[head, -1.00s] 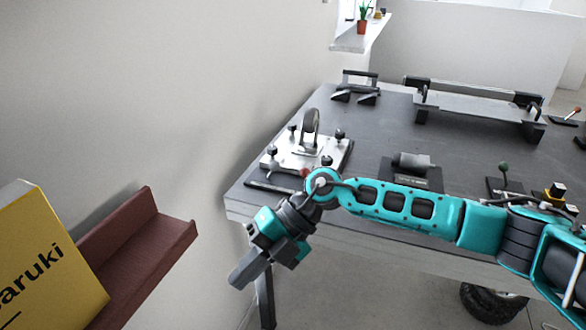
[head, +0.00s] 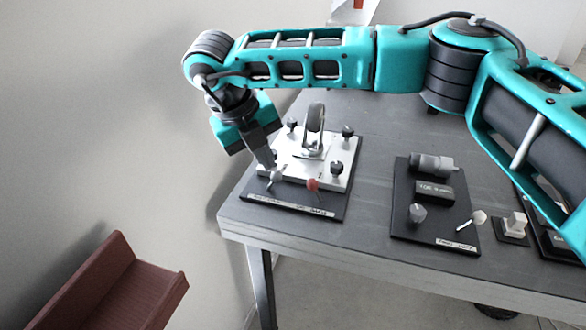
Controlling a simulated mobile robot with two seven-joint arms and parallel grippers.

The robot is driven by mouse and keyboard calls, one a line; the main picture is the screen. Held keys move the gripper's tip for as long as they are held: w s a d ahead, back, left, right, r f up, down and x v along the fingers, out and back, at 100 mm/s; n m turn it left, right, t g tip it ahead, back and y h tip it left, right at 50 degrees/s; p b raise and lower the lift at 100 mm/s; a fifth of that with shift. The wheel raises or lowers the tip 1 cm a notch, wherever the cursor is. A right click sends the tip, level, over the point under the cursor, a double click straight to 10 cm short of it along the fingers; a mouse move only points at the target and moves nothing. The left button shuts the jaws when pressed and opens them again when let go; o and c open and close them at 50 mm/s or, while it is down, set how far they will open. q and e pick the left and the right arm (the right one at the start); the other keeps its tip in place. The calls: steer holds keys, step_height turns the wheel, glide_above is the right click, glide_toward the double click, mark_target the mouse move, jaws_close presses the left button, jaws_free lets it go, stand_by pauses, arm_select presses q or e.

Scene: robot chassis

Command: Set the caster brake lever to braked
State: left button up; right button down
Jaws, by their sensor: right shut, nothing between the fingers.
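A caster wheel (head: 316,117) stands upright on a silver plate (head: 325,174) with several black knobs, on a dark board at the table's left end. At the board's front edge are a lever with a red ball tip (head: 313,184) and a small light-grey lever-like part (head: 275,178). I cannot tell which is the brake lever or read the label before them. My right gripper (head: 267,161) is shut and empty, pointing down just above the light-grey part, left of the red tip. I cannot tell if it touches. My left gripper is not in view.
The grey table (head: 372,225) has bare top between the caster board and a second dark board (head: 430,207) with a cylinder, a knob and a small lever. A wall stands close on the left. A brown shelf (head: 110,285) is at lower left.

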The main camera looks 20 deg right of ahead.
mark_target(315, 188)
steer(key=x, duration=0.9)
steer(key=shift+s, duration=0.1)
steer(key=d, duration=0.2)
steer(key=w+d+f, duration=0.1)
steer(key=shift+w+d, duration=0.1)
steer(key=shift+d, duration=0.45)
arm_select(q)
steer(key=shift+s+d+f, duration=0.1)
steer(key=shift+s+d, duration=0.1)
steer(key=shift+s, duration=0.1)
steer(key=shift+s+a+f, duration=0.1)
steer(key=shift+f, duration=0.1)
